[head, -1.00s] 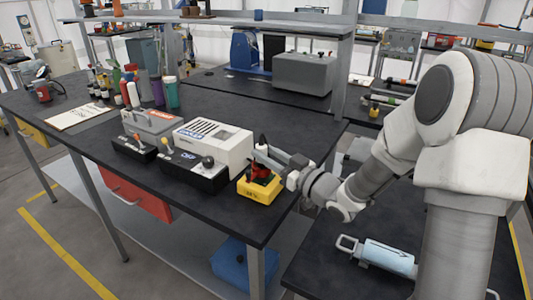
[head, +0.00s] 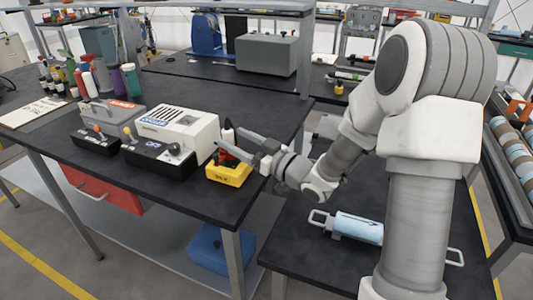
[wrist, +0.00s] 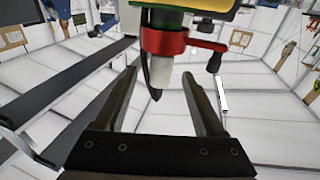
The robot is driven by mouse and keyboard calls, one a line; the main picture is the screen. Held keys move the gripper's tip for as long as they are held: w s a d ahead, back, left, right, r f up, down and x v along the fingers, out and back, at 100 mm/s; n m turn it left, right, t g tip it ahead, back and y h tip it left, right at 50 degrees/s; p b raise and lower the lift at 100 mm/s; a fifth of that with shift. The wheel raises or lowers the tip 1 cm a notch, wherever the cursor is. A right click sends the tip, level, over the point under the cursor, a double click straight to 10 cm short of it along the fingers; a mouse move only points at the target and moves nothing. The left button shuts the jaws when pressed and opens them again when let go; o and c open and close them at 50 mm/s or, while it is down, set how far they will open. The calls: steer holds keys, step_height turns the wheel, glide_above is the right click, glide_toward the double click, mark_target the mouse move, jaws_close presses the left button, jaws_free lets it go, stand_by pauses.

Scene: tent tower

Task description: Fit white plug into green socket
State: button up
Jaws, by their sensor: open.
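A white piece with a black tip, likely the white plug (head: 228,137), stands upright in a red clamp (head: 229,156) on a yellow stand (head: 228,175) at the table's right end. In the wrist view the white piece (wrist: 161,70) points down from the red collar (wrist: 165,42), its dark tip between the fingers. My gripper (head: 238,142) is open beside it, and both fingers (wrist: 160,85) show apart with a gap on each side of it. Some green shows on the stand by the collar; I cannot make out a green socket.
A black control box (head: 158,160) with a joystick and a white box (head: 180,130) stand left of the yellow stand. A grey toolbox (head: 110,115) is further left. A light blue cylinder with handles (head: 358,228) lies on the lower table at the right.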

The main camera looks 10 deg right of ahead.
steer(key=p+v, duration=0.1)
steer(key=v, duration=1.5)
steer(key=shift+a, duration=0.1)
